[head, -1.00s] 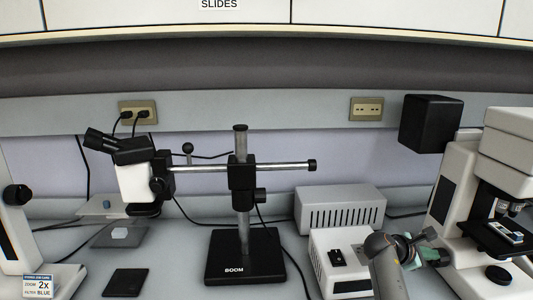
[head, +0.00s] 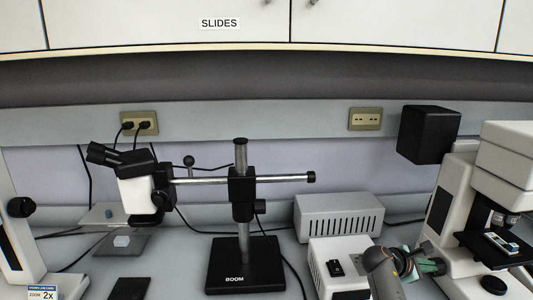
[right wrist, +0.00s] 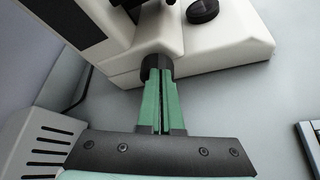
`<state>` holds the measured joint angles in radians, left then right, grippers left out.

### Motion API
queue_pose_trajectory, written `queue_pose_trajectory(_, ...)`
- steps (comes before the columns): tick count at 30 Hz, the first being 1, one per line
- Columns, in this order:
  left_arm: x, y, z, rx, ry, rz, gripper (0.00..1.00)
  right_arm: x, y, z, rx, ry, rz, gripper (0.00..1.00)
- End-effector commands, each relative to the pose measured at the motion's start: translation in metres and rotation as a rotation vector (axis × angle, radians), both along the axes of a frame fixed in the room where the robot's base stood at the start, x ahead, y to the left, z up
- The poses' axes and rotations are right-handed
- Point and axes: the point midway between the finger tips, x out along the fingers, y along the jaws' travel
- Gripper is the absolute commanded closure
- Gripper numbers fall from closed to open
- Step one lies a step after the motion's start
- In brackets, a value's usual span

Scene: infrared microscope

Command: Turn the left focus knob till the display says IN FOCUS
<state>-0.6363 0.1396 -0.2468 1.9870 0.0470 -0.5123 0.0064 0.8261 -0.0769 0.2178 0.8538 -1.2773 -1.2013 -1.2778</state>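The infrared microscope (head: 460,200) is the pale instrument at the right edge of the head view, with a slide on its dark stage. My right gripper (head: 432,267) is at the left side of its base. In the right wrist view its green fingers (right wrist: 160,100) are close together with a narrow gap, and their tips are at the black left focus knob (right wrist: 156,66). They look shut on it. The knob is mostly hidden in the head view. No focus display can be read in these frames. My left gripper is not in view.
A boom stand (head: 245,262) stands mid-bench, with a stereo microscope (head: 135,190) on its left. A grey vented box (head: 338,216) and a white switch box (head: 335,262) stand near my right arm. Cables cross the bench. Cabinets (head: 400,22) hang above.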

Motion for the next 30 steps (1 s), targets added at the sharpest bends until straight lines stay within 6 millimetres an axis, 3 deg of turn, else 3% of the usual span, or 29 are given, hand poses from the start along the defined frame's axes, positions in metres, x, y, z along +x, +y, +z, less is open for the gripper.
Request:
queue_pose_trajectory(8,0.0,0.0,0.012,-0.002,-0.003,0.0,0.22,-0.002,0.005,0.002,0.003,0.004,0.004,1.0)
queue_pose_trajectory(21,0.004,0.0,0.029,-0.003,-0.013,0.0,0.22,-0.005,0.053,0.005,-0.002,-0.001,0.003,1.0)
queue_pose_trajectory(30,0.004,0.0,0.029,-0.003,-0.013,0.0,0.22,-0.006,0.06,0.004,-0.003,-0.003,0.001,1.0)
